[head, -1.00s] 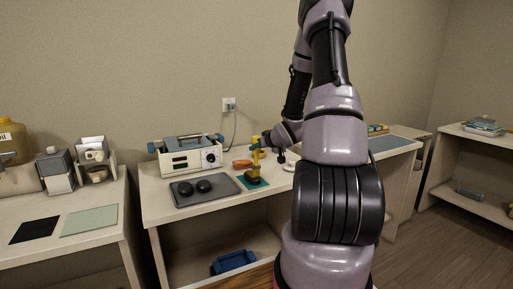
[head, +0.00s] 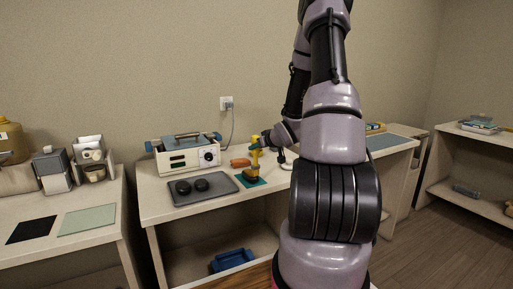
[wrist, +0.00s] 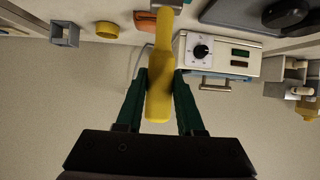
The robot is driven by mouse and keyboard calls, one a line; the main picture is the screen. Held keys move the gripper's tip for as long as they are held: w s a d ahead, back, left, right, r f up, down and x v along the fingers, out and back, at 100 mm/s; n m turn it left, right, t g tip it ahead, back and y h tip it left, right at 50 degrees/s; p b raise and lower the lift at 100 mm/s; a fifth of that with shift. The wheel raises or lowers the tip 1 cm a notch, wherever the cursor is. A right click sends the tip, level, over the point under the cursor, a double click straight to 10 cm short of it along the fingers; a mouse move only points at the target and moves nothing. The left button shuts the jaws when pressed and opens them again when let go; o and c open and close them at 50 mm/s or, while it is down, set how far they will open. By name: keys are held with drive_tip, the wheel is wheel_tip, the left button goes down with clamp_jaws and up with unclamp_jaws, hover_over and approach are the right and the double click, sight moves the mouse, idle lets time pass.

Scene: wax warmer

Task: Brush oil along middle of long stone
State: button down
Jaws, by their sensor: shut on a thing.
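My gripper (wrist: 161,88) is shut on the yellow handle of a brush (wrist: 158,98). In the head view the brush (head: 255,158) is held upright, handle up, over the small green mat (head: 262,182). A dark and yellowish piece (head: 249,178) shows at the mat under the brush. I cannot tell whether it is the brush head or the long stone, nor whether the brush touches anything. Two round black stones (head: 192,186) lie on a grey tray (head: 172,198) to the left.
The white warmer (head: 183,158) with dial and handles stands behind the tray. An orange piece (head: 240,163) lies behind the mat. A blue bin (head: 232,260) sits on the shelf below. My arm hides the right part of the table.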

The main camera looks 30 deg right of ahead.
drive_tip(key=shift+s, duration=0.5)
